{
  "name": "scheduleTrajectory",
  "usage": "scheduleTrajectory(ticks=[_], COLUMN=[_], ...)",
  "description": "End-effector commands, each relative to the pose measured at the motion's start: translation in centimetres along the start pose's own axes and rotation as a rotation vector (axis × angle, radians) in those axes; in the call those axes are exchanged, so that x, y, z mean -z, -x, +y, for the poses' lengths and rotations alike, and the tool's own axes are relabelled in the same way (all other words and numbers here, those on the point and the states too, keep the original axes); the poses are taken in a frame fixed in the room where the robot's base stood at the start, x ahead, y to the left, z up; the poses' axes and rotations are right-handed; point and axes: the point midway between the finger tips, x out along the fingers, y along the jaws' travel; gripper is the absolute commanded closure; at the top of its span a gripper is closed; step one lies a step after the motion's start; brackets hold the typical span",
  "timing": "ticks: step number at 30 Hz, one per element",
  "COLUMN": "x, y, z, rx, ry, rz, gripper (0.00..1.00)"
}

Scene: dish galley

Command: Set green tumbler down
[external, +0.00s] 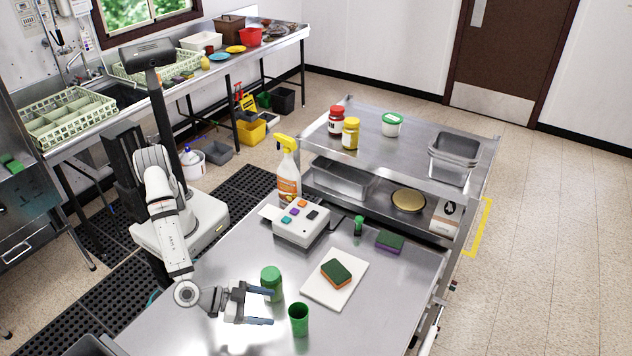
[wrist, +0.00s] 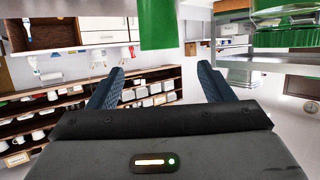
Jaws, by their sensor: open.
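The green tumbler (external: 298,320), an open-topped cup, stands upright on the steel table (external: 215,262) near its front edge. My gripper (external: 272,306) is open and empty, with its fingertips just short of the tumbler and apart from it. The wrist view is upside down. There the tumbler (wrist: 158,24) hangs from the top edge, beyond and between my two spread fingers (wrist: 160,75). Its rest is out of that frame.
A green lidded jar (external: 271,285) stands close beside my upper finger; green also shows at right in the wrist view (wrist: 284,20). A white board (external: 324,292) with a sponge (external: 336,272) lies right of it. A button box (external: 302,224) and spray bottle (external: 288,180) stand behind.

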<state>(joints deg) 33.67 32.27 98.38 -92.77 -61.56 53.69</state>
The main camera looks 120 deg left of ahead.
Motion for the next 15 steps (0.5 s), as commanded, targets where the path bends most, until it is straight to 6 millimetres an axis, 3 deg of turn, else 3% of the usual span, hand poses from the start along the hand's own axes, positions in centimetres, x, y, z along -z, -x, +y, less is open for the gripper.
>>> scheduleTrajectory(ticks=[4,7,11,15], x=[0.1,1.2,4.8,8.2], y=[0.5,0.3,0.2,1.9], z=[0.0,-0.1,-0.5,-2.3], rx=[-0.003,-0.047,-0.220,-0.480], ry=[0.002,0.017,0.056,0.057], rz=[0.000,0.002,-0.003,-0.064], gripper=[0.26,0.26,0.26,0.26])
